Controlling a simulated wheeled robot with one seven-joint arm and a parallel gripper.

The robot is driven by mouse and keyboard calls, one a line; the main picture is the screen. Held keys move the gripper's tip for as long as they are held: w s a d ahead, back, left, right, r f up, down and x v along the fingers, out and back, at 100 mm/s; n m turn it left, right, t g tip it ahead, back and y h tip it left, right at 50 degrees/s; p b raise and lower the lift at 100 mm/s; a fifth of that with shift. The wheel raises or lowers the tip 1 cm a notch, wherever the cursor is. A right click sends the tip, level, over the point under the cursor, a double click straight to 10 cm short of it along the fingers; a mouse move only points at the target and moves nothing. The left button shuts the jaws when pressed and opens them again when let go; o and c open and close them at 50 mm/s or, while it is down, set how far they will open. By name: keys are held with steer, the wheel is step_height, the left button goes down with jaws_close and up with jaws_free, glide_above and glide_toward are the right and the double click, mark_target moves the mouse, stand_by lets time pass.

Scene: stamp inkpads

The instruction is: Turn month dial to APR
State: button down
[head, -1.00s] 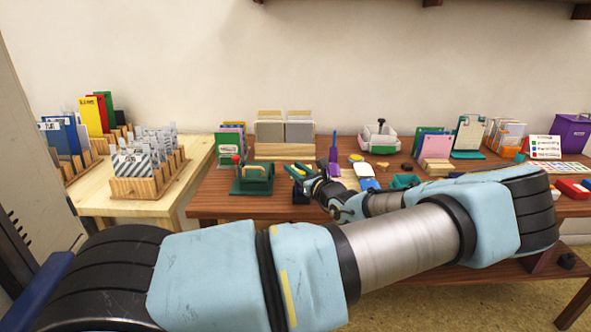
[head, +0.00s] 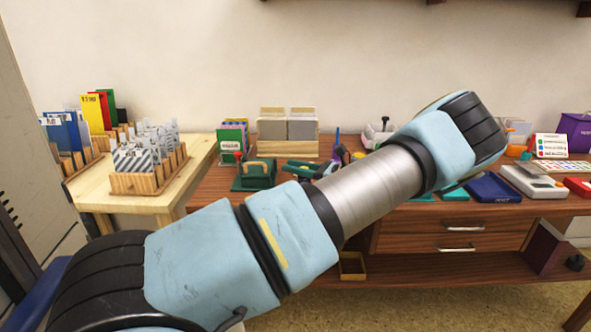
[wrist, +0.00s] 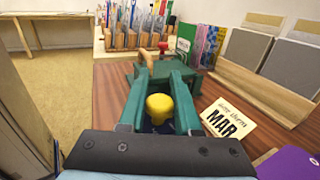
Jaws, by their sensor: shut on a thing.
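A yellow knob (wrist: 159,107) sits between the two green fingers of my gripper (wrist: 162,85) in the wrist view; my gripper is shut on it. I take this knob to be the month dial's knob. Just right of it is a cream plate (wrist: 229,118) with big black letters reading MAR; its smaller line is hard to read. In the head view my gripper (head: 302,167) shows only in part, right of the green stamp press, and I cannot make out the knob or the plate there.
A green press (head: 254,174) with a wooden handle stands close beyond my fingers, and it shows in the wrist view (wrist: 146,68). A wooden rack with grey cards (head: 287,148) stands behind. A purple thing (wrist: 288,164) is at lower right. My arm hides much of the table.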

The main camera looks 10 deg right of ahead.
steer(key=shift+s+a+n+g+y, duration=0.15)
steer(key=shift+n+g+y, duration=0.35)
steer(key=shift+n+g, duration=0.3)
steer(key=shift+g, duration=0.3)
steer(key=c, duration=0.6)
jaws_free()
steer(key=shift+b, duration=0.3)
steer(key=b+v, duration=0.2)
steer(key=v, duration=0.9)
steer(key=shift+f, duration=0.1)
